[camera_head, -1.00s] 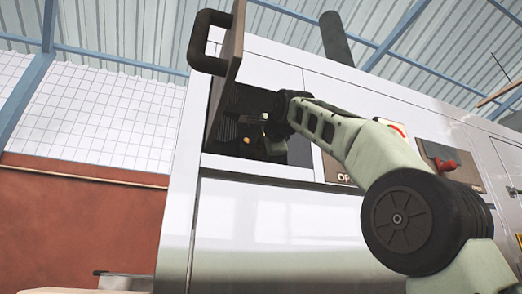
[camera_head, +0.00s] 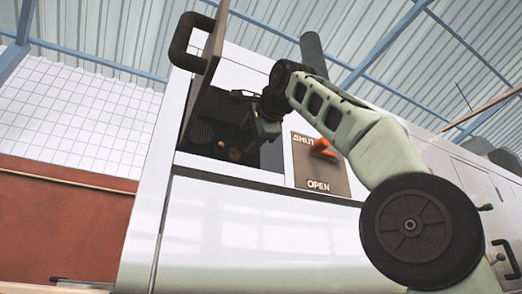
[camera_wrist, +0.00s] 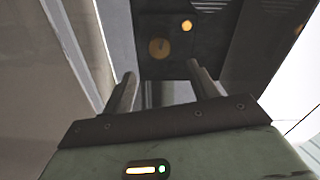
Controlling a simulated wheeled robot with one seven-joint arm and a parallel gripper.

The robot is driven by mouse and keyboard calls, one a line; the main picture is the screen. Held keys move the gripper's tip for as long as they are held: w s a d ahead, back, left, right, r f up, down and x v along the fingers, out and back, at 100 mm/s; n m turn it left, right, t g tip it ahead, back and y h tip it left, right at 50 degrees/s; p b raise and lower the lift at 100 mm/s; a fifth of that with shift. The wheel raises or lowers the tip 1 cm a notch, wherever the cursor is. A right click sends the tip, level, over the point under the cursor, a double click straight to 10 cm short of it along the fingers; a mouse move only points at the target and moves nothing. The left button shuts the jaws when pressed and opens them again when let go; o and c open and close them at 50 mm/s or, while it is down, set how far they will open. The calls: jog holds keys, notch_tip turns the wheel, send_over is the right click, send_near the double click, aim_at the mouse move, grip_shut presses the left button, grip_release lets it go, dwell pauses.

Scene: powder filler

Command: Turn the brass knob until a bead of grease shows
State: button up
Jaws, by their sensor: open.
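A round, dull brass disc (camera_wrist: 159,48) that looks like the knob is on a dark panel in the wrist view. A smaller, brighter amber spot (camera_wrist: 187,25) is above and right of it. In the head view a small brass-coloured round part (camera_head: 234,154) shows low on the dark unit (camera_head: 207,125) inside the hatch opening. My gripper (camera_wrist: 160,84) is open and empty, its fingers apart below the disc in the wrist view and not touching it there. In the head view its fingertips are not clear against the dark unit. I see no clear grease bead.
The open hatch door (camera_head: 207,60) with its black handle (camera_head: 188,42) stands at the opening's left. Right of the opening is a SHUT/OPEN plate (camera_head: 309,170) with an orange lever (camera_head: 322,147), close to my arm. The white cabinet front (camera_head: 235,230) is below.

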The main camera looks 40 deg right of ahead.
jog(key=b+v, duration=0.1)
jog(key=v, duration=0.6)
dwell(0.5)
